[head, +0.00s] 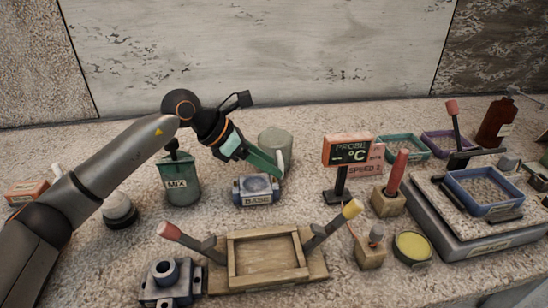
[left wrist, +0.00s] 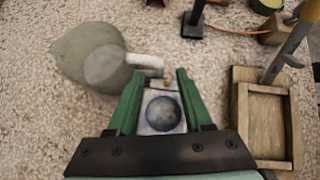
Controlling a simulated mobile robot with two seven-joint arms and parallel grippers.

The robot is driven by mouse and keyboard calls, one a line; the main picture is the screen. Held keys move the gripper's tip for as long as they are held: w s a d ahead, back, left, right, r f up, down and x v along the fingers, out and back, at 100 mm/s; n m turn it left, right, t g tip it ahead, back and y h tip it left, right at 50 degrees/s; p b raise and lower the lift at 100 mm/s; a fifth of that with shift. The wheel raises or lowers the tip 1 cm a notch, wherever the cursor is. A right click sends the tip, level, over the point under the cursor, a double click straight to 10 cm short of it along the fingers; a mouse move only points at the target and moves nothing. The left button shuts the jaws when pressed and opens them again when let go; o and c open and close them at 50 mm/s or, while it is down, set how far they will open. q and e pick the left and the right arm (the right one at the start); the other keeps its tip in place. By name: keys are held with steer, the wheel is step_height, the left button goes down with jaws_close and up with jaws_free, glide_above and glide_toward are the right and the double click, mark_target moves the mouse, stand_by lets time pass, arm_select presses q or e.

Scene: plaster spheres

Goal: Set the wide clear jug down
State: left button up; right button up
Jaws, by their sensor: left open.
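The wide jug (head: 275,146) looks grey-green and cloudy, and stands upright on the speckled counter, behind the block marked BASE. In the left wrist view the jug (left wrist: 82,50) is at the upper left, with its pale handle (left wrist: 146,61) pointing toward my fingertips. My left gripper (head: 276,172) is open, with green fingers beside the jug's handle and over the BASE block. In the left wrist view the gripper (left wrist: 157,76) has nothing clamped between its fingers; the handle end lies just beyond the tips. Whether a finger touches it I cannot tell. My right gripper is out of view.
The BASE block (head: 256,198) with its round top lies under my gripper. The MIX container (head: 180,189) stands to the left. A wooden tray (head: 232,268) is in front, and a temperature display (head: 347,151) stands to the right. Trays and tools crowd the right side.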

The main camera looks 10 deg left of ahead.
mark_target(289, 186)
arm_select(q)
steer(key=x, duration=0.7)
steer(key=shift+w+d, duration=0.1)
steer(key=shift+c, duration=0.3)
jaws_close()
stand_by(1.0)
